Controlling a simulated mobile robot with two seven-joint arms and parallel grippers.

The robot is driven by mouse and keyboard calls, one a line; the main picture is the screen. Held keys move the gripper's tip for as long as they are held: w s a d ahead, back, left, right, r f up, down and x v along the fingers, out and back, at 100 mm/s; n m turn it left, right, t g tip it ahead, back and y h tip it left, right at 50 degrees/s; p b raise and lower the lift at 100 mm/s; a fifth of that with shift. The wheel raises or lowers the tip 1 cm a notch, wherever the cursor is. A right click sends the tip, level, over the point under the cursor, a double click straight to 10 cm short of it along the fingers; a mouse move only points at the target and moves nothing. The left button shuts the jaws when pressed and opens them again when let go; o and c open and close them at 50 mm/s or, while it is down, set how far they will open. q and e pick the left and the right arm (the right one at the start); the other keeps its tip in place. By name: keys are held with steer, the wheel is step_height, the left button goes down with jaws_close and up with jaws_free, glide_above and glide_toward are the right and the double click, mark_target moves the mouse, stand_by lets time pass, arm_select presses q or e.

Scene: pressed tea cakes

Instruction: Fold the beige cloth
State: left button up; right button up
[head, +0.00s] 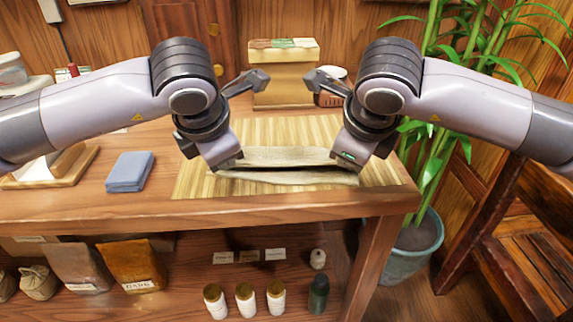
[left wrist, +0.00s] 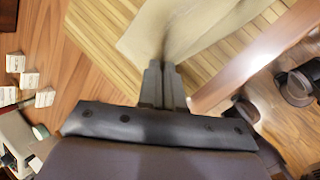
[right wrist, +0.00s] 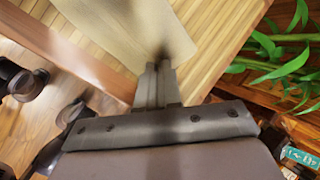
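The beige cloth (head: 290,177) lies on a slatted bamboo mat (head: 195,183) near the table's front edge. A dark gap runs across it between a far strip and a near strip, so part of it looks raised. My left gripper (head: 232,166) is at its left end and my right gripper (head: 341,161) at its right end. In the left wrist view, the fingers (left wrist: 162,68) are shut at the cloth's edge (left wrist: 185,25). In the right wrist view, the fingers (right wrist: 156,68) are likewise shut on the cloth (right wrist: 135,25). The pinched spots are dark and partly hidden.
A folded blue cloth (head: 130,172) lies left of the mat. A box-shaped stand (head: 283,80) and a jar (head: 330,95) are behind it. A potted plant (head: 412,245) and a wooden chair (head: 510,230) stand to the right. Bottles and packets fill the shelf below.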

arm_select(q)
steer(key=o, duration=0.7)
arm_select(e)
steer(key=o, duration=0.7)
arm_select(q)
steer(key=shift+s+r, duration=0.1)
steer(key=shift+r, duration=0.2)
arm_select(e)
steer(key=shift+s+r, duration=0.1)
steer(key=shift+r, duration=0.2)
arm_select(q)
steer(key=v, duration=0.7)
steer(key=s+v, duration=0.1)
steer(key=v, duration=0.2)
steer(key=shift+f, duration=0.1)
arm_select(e)
steer(key=v, duration=0.7)
steer(key=s+v, duration=0.1)
steer(key=v, duration=0.2)
steer(key=shift+f, duration=0.1)
